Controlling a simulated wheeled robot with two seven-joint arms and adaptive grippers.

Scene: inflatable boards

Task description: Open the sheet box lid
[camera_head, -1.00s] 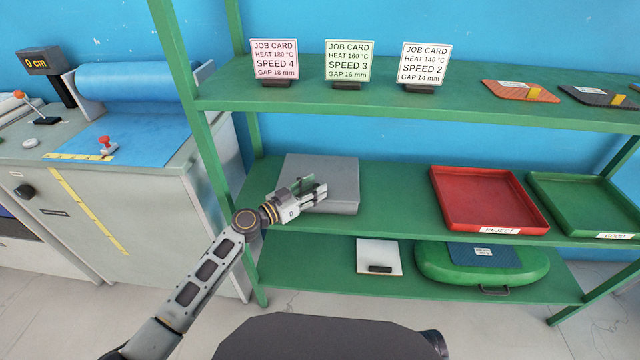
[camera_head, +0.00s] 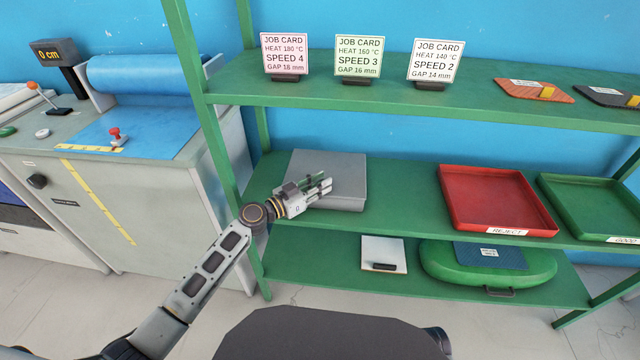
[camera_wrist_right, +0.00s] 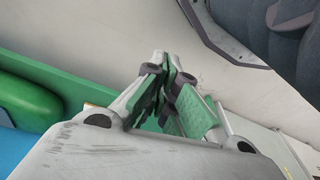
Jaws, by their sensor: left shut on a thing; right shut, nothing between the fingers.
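The sheet box (camera_head: 350,168) is a grey flat box on the left part of the green rack's middle shelf. Its grey lid lies flat on it and looks closed. My left gripper (camera_head: 325,184) reaches in from the left over the box's front and is shut on part of the lid. The exact part held is hidden by the fingers. My right gripper (camera_wrist_right: 165,85) shows in the right wrist view, shut and empty, with its green pads together, away from the box.
A red REJECT tray (camera_head: 490,225) and a green GOOD tray (camera_head: 590,222) stand right of the box. The upper shelf (camera_head: 300,94) with job cards overhangs behind. A machine (camera_head: 130,200) stands left. Shelf space between the box and red tray is clear.

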